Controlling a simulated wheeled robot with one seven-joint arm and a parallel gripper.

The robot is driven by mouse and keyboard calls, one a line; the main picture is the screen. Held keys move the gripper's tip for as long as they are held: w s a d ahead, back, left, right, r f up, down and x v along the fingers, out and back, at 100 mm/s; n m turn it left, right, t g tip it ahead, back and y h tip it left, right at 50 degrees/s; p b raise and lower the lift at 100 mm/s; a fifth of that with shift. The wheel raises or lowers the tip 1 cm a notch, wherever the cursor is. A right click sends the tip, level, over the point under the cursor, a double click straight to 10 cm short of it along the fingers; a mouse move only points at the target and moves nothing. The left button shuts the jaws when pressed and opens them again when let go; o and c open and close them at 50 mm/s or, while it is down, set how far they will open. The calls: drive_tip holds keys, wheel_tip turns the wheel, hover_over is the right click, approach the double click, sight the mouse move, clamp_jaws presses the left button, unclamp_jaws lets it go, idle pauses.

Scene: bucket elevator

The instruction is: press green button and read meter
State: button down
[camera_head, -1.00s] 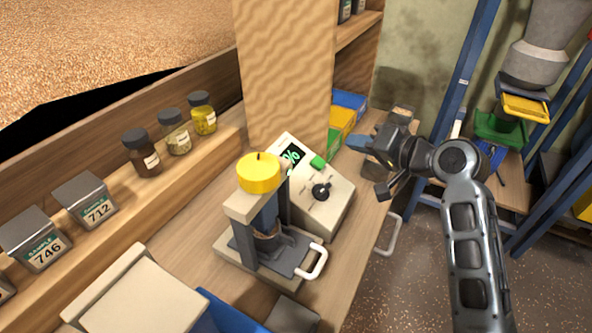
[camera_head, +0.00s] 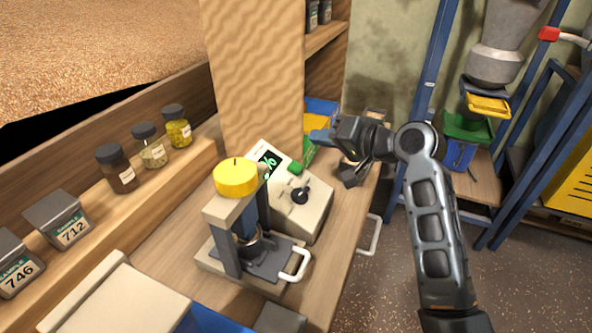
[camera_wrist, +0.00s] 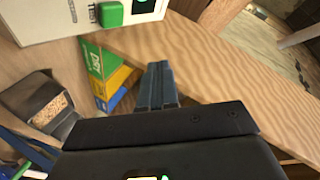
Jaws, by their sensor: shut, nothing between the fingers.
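The green button (camera_head: 295,167) sits on top of a cream meter box (camera_head: 312,208) on the wooden bench. It also shows at the top left of the wrist view (camera_wrist: 111,13). The meter's dark display (camera_head: 268,164) shows a green % sign; the rest of the reading is hidden behind the yellow knob. A black dial (camera_head: 300,195) is below the button. My gripper (camera_head: 322,136) is shut and empty, up and to the right of the button in the head view and apart from it. Its fingers (camera_wrist: 158,82) point past the box in the wrist view.
A press with a yellow knob (camera_head: 236,178) and white handle stands left of the meter. A wooden post (camera_head: 252,70) rises behind it. Jars and sample tins line the left ledge. Open floor lies right of the bench.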

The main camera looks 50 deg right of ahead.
sight(293, 161)
drive_tip(key=f+b, duration=0.1)
drive_tip(key=w+f+b, duration=0.1)
drive_tip(key=f, duration=0.1)
drive_tip(key=w+f+b, duration=0.1)
drive_tip(key=b, duration=0.1)
drive_tip(key=shift+a+f, duration=0.35)
drive_tip(key=shift+f, duration=0.05)
drive_tip(key=shift+w+a+f+b, duration=0.2)
drive_tip(key=shift+w+f+b, duration=0.2)
drive_tip(key=shift+f, duration=0.35)
drive_tip(key=shift+w+f, duration=0.1)
idle(0.9)
drive_tip(key=shift+w+f, duration=0.15)
drive_tip(key=shift+f, duration=0.15)
drive_tip(key=shift+w+a+f, duration=0.15)
drive_tip(key=shift+w+f, duration=0.05)
drive_tip(key=shift+f, duration=0.25)
idle(0.9)
drive_tip(key=shift+s+r+p, duration=0.4)
drive_tip(key=shift+r+p, duration=0.3)
drive_tip(key=shift+r, duration=0.15)
